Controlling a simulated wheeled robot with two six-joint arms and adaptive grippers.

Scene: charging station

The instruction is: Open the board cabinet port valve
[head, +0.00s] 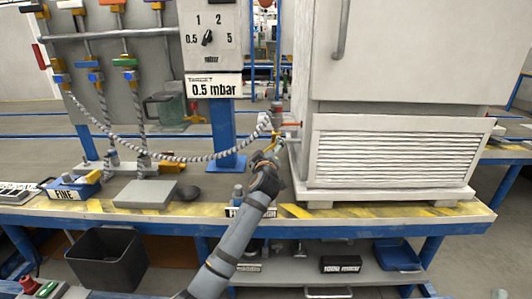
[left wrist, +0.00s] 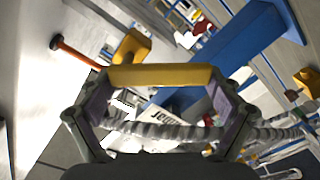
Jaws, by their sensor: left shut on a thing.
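The white board cabinet (head: 390,160) stands on the bench at the right. At its lower left side is the port valve, with a yellow handle (head: 275,141) and a braided grey hose (head: 190,158) running left from it. My left gripper (head: 267,163) is at this valve, its arm coming up from below. In the left wrist view my left gripper (left wrist: 160,95) is shut on the yellow handle (left wrist: 160,75), a yellow bar lying across the fingertips. The fingers partly hide the valve body. My right gripper is not in view.
A panel with a dial (head: 208,38) and a 0.5 mbar sign (head: 213,88) stands behind. A thin orange rod (left wrist: 75,52) sticks out from the cabinet close to the gripper. A grey plate (head: 146,193) and a dark disc (head: 189,193) lie on the bench at the left.

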